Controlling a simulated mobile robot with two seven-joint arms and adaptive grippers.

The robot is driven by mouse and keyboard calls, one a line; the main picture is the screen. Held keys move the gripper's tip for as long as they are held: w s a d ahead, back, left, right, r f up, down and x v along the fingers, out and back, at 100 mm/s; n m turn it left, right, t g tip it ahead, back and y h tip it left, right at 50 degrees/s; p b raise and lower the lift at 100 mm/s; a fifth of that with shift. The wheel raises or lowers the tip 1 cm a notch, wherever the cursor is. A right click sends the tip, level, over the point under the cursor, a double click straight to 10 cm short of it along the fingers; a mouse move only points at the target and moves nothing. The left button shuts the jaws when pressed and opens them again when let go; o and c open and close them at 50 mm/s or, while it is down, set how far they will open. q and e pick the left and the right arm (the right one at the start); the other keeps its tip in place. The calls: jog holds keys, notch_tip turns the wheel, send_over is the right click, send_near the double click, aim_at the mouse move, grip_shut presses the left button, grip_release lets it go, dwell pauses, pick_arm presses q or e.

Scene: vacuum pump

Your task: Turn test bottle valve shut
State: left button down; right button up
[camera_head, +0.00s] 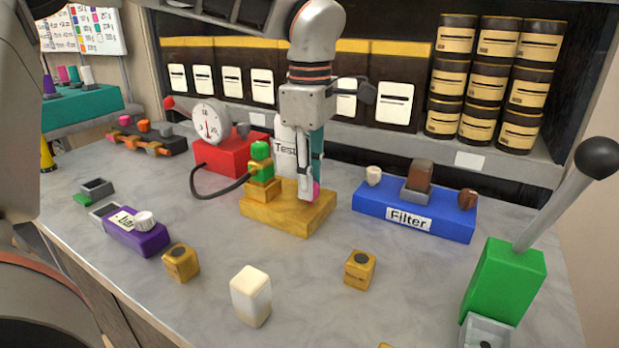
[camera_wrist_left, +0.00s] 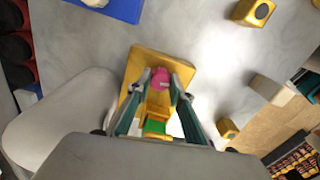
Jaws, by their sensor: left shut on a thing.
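The test bottle (camera_head: 285,142) is white with a "Test" label and stands on a yellow wooden base (camera_head: 275,214), partly hidden behind my left gripper. A pink knob (camera_head: 316,190), which looks like the bottle's valve, sits low at its front right. My left gripper (camera_head: 307,190) reaches down from above with its fingers at the pink knob. In the left wrist view, the knob (camera_wrist_left: 160,78) lies between the fingertips (camera_wrist_left: 162,80), over the yellow base (camera_wrist_left: 186,66). The gripper is shut on it. The knob's exact angle is hard to tell. My right gripper is not in view.
A green-topped fitting (camera_head: 261,155) with a black hose (camera_head: 205,193) stands left of the bottle, by a red gauge block (camera_head: 225,158). A blue filter block (camera_head: 445,220) is at right, a green lever block (camera_head: 505,280) at front right. Small blocks stand in front.

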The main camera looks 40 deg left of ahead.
pick_arm(q)
jog(key=shift+m, duration=0.9)
jog(key=c, duration=1.8)
grip_release()
notch_tip(320, 180, up, 12)
jog(key=shift+f, duration=0.1)
